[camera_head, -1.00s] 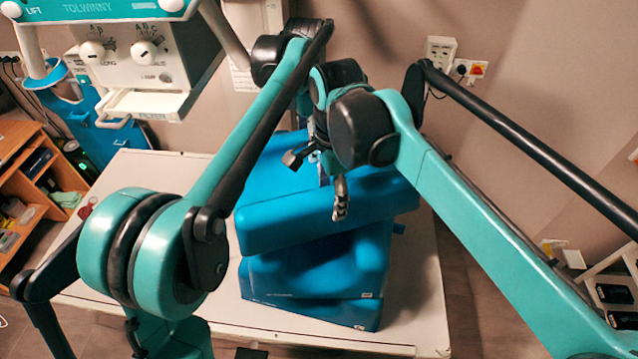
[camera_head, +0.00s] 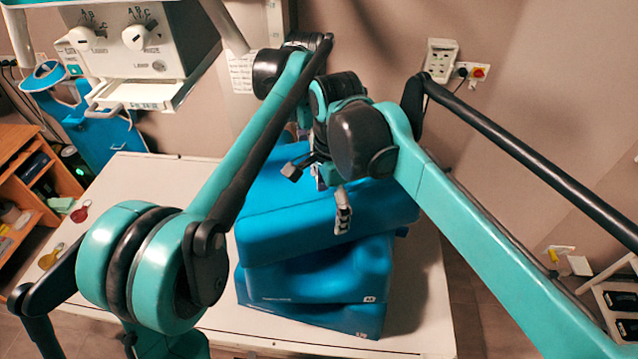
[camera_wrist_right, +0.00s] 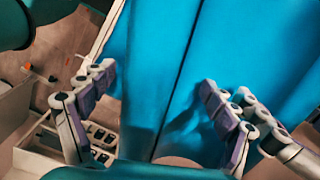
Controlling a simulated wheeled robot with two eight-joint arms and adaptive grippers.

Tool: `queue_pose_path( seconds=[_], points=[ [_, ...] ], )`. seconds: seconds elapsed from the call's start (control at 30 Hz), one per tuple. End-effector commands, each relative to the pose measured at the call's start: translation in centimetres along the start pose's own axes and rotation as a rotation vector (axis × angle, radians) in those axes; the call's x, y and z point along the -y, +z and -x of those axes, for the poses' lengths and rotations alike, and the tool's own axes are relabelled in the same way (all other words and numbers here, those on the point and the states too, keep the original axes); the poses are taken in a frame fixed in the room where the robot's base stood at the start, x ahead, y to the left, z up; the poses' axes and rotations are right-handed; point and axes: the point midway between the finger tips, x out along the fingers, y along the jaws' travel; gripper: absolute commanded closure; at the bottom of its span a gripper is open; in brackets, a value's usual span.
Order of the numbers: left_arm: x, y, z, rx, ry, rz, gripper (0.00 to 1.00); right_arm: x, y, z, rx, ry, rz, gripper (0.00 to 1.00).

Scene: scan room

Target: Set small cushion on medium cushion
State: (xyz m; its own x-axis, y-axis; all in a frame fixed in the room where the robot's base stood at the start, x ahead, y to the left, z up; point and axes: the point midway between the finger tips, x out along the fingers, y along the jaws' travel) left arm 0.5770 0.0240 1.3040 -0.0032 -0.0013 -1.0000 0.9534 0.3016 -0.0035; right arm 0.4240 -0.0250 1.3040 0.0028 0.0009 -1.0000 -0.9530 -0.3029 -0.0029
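Several blue cushions are stacked on a white table (camera_head: 215,325). The top cushion (camera_head: 290,232) lies over a middle cushion (camera_head: 310,277), with a lower cushion (camera_head: 345,318) beneath. Which are the small and medium ones I cannot tell for sure. My right gripper (camera_head: 343,212) is at the top cushion's front face. In the right wrist view its fingers (camera_wrist_right: 165,105) are spread wide over blue cushion surfaces (camera_wrist_right: 150,60) with a dark seam between them. Whether they touch the cushion is unclear.
A wooden shelf (camera_head: 40,180) and a blue-and-white machine (camera_head: 140,45) stand at the left. A red tag (camera_head: 80,212) and a yellow tag (camera_head: 50,257) are at the table's left. A wall socket (camera_head: 440,60) is behind. Bare table shows left of the stack.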

Motion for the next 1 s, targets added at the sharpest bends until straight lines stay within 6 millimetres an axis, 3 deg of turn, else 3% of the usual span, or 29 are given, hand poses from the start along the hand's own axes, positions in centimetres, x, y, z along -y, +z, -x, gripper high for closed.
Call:
queue_pose_path(
  seconds=[0.27,0.7,1.0],
  points=[
    [-0.1,0.0,1.2,0.000,0.002,0.001,0.13,-0.1,0.0,0.0,0.000,0.002,0.000,0.13],
    [0.0,0.0,10.0,0.000,0.001,0.000,0.13,-0.1,0.0,0.0,0.000,0.003,0.000,0.13],
    [0.0,0.0,12.0,0.000,0.001,0.000,0.13,-0.1,0.0,0.5,0.000,0.003,0.000,0.13]
  ],
)
